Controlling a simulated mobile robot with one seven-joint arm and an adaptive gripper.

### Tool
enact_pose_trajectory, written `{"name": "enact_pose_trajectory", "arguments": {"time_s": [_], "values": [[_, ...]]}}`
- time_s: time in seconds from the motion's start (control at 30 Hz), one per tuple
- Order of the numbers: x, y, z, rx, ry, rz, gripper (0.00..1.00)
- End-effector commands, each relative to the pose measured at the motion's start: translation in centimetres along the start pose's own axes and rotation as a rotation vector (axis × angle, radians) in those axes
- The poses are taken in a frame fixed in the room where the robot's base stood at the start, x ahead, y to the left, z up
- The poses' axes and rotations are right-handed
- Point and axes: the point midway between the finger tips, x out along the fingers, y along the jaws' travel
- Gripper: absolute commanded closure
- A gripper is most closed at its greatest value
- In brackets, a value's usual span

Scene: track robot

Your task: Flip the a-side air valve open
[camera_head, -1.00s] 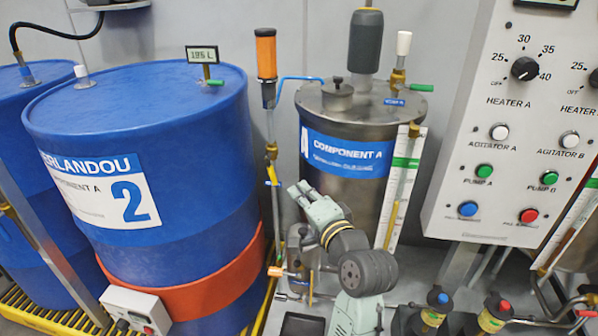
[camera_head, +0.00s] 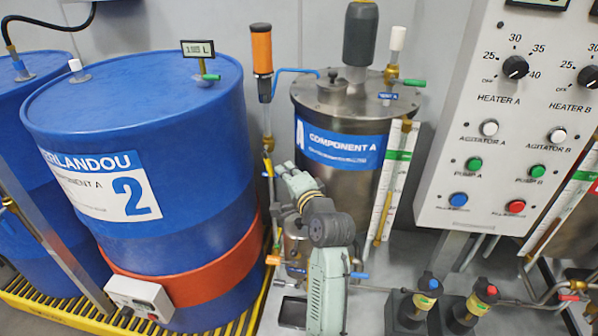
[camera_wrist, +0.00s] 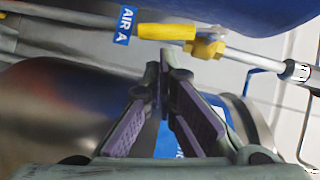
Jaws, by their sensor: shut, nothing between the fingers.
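The a-side air valve shows in the wrist view, with a yellow handle (camera_wrist: 166,31) and yellow body (camera_wrist: 210,46) on a grey pipe. The handle lies roughly along the pipe. A blue "AIR A" tag (camera_wrist: 126,24) sits beside the handle. My gripper (camera_wrist: 165,68) is shut and empty, its tips just below the handle in the picture; I cannot tell whether they touch it. In the head view my gripper (camera_head: 285,169) is close to the pipe between the blue drum and the steel tank, where the yellow valve (camera_head: 268,167) is small and hard to make out.
The blue drum (camera_head: 110,110) stands close on the left, and the Component A tank (camera_head: 340,195) is behind my gripper. A control panel (camera_head: 480,215) is on the right. Smaller valves with orange (camera_head: 272,260) and blue (camera_head: 360,275) handles sit low near my arm.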

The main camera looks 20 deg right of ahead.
Motion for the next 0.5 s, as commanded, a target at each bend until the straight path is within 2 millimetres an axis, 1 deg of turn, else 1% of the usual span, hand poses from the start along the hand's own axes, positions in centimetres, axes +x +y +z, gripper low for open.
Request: {"name": "enact_pose_trajectory", "arguments": {"time_s": [0.1, 0.5], "values": [[0.44, 0.02, 0.48, 0.000, -0.001, 0.001, 1.00], [0.65, 0.17, 0.79, 0.011, -0.002, -0.006, 1.00]]}}
